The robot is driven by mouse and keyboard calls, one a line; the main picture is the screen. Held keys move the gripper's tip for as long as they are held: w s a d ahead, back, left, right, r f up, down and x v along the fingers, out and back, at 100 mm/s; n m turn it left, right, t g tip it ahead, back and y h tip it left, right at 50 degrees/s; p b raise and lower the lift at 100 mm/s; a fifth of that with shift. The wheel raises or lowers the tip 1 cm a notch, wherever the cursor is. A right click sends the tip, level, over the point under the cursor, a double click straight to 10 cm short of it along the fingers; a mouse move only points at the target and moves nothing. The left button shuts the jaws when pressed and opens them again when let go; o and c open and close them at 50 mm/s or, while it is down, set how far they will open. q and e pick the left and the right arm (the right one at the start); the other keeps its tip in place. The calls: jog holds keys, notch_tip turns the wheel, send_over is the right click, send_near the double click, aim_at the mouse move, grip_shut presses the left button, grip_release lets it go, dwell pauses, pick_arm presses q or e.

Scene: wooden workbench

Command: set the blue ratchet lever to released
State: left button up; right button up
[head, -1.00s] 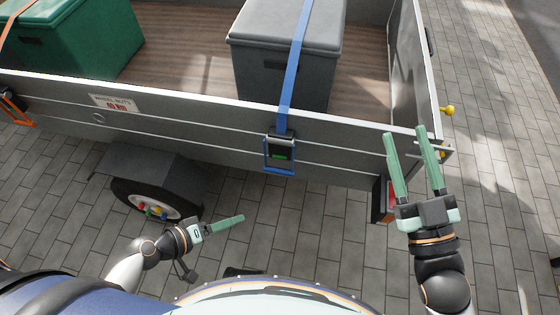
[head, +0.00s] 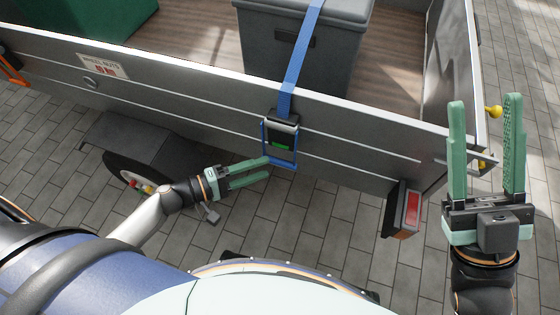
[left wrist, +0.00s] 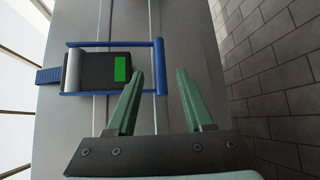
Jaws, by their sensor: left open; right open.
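The blue ratchet lever (head: 294,148) is a blue frame around a black ratchet body with a green patch (head: 283,143), on the outer side of the trailer wall. The blue strap (head: 299,55) runs up from it over a grey box. The lever's crossbar also shows in the left wrist view (left wrist: 160,66), near the fingertips. Whether a finger touches the lever I cannot tell. My right gripper (head: 485,98) is open and empty at the trailer's right corner.
The trailer wall (head: 200,80) stands in front of me, with a grey box (head: 335,20) and a green box (head: 90,12) inside. A wheel (head: 125,175), a red tail light (head: 413,208) and yellow knobs (head: 493,112) are nearby. An orange ratchet (head: 12,75) is at the left.

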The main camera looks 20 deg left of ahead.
aim_at(279, 160)
pick_arm(q)
jog(key=x, duration=0.6)
jog(key=shift+c, duration=0.3)
grip_shut()
dwell(1.0)
